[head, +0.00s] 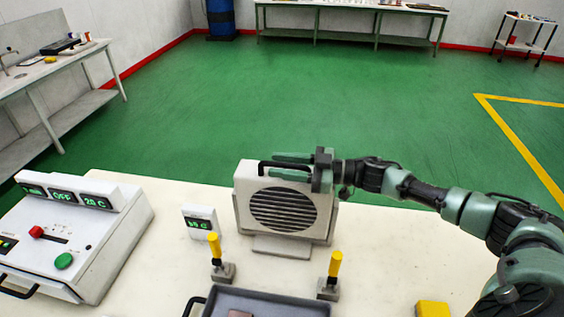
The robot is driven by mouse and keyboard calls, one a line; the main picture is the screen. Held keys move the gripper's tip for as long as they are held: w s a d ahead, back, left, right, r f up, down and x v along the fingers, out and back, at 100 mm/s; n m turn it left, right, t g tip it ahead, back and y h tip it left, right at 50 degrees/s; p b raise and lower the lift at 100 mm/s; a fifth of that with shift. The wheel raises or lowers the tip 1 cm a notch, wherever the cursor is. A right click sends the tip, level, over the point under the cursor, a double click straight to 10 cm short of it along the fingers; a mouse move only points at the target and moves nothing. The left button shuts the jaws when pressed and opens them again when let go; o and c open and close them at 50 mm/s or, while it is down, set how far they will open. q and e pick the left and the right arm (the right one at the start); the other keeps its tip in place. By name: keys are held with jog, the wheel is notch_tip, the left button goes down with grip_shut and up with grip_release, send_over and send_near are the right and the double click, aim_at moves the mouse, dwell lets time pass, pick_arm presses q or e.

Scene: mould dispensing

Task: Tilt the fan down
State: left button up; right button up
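The fan (283,209) is a white box with a round dark slatted grille, standing on a small base on the cream table. It looks close to upright, with its grille facing me. A black handle (264,166) is on its top edge. My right gripper (291,166) reaches in from the right at the fan's top. Its two green fingers are apart, one on the far side and one on the near side of the handle. I cannot tell whether they touch it. My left gripper is not in view.
A white control box (75,240) with green displays stands on the table's left. A small display (199,221) is left of the fan. Two yellow-handled clamps (335,264) and a dark tray (262,302) are in front. A yellow block (433,309) lies at front right.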

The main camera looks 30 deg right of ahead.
grip_shut()
jog(key=shift+r, duration=0.15)
dwell(1.3)
